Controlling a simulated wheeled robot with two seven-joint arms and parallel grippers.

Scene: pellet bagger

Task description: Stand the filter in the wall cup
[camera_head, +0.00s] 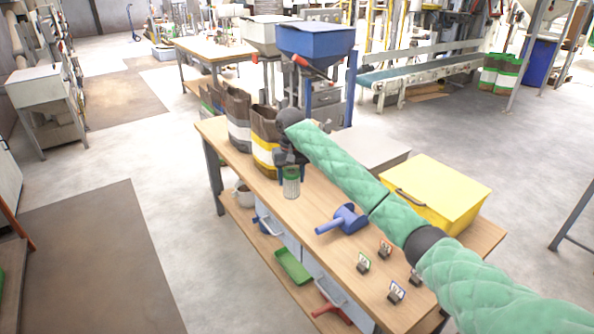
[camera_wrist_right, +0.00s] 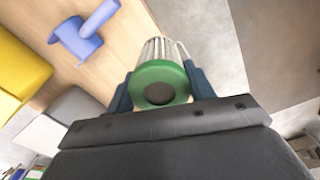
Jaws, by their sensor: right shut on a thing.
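The filter (camera_head: 291,184) has a green top cap and a pale ribbed body. My right gripper (camera_head: 291,171) is shut on it near the green cap and holds it roughly upright at the left edge of the wooden bench. In the right wrist view the green cap (camera_wrist_right: 159,83) sits between the two dark blue fingers (camera_wrist_right: 160,90), with the ribbed body (camera_wrist_right: 160,49) beyond. A pale cup (camera_head: 243,195) shows below the bench's left edge, left of the filter; I cannot tell how it is mounted. My left gripper is not in view.
On the bench (camera_head: 290,213) are brown bags (camera_head: 237,118), a blue scoop (camera_head: 343,219), a yellow box (camera_head: 440,193) and several small card holders (camera_head: 363,263). A green tray (camera_head: 294,267) and a red-handled item (camera_head: 332,302) are lower down. The bench top around the scoop's left is clear.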

